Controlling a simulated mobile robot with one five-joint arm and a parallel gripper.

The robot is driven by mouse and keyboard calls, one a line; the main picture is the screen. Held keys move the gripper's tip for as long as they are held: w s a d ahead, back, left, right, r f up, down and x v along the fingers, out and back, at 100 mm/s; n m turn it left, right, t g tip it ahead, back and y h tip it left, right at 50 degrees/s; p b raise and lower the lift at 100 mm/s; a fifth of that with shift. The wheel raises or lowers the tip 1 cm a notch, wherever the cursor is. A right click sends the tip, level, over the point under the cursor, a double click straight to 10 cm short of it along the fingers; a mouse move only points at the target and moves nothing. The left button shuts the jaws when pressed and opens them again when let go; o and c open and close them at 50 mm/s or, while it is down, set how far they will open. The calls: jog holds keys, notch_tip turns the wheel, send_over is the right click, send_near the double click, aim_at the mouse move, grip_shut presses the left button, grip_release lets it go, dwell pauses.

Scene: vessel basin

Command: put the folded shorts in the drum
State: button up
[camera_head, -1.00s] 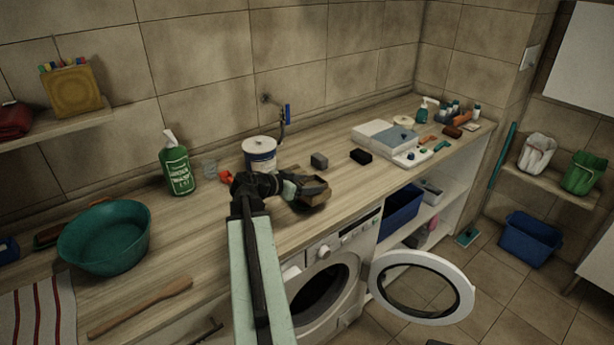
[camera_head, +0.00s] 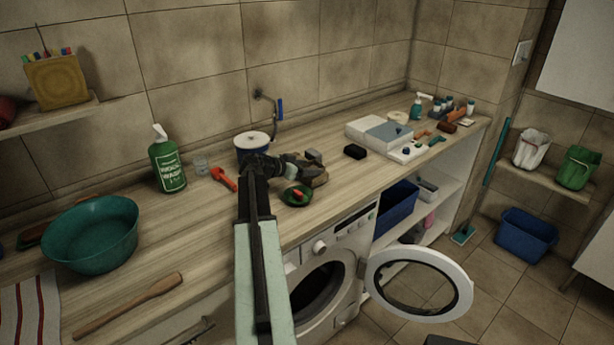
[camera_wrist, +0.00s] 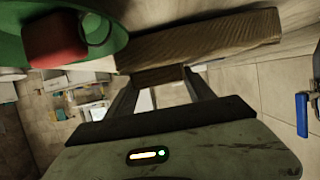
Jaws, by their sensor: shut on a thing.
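A folded brown cloth item, which I take as the folded shorts (camera_head: 317,178), is between the jaws of my gripper (camera_head: 298,168) over the counter. In the wrist view the brown folded shorts (camera_wrist: 200,42) lie across my gripper's fingertips (camera_wrist: 160,76), and the fingers are shut on them. The washing machine's dark drum (camera_head: 318,288) is below the counter edge, partly behind my arm. Its round door (camera_head: 456,280) stands open to the right.
A green dish with a red item (camera_head: 296,195) sits just in front of the shorts. A blue and white tin (camera_head: 252,139), a grey block (camera_head: 314,155) and a black block (camera_head: 355,152) are near. A green bottle (camera_head: 167,165) and teal basin (camera_head: 92,235) stand left.

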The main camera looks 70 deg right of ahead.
jog(key=shift+f, duration=0.35)
jog(key=o, duration=1.6)
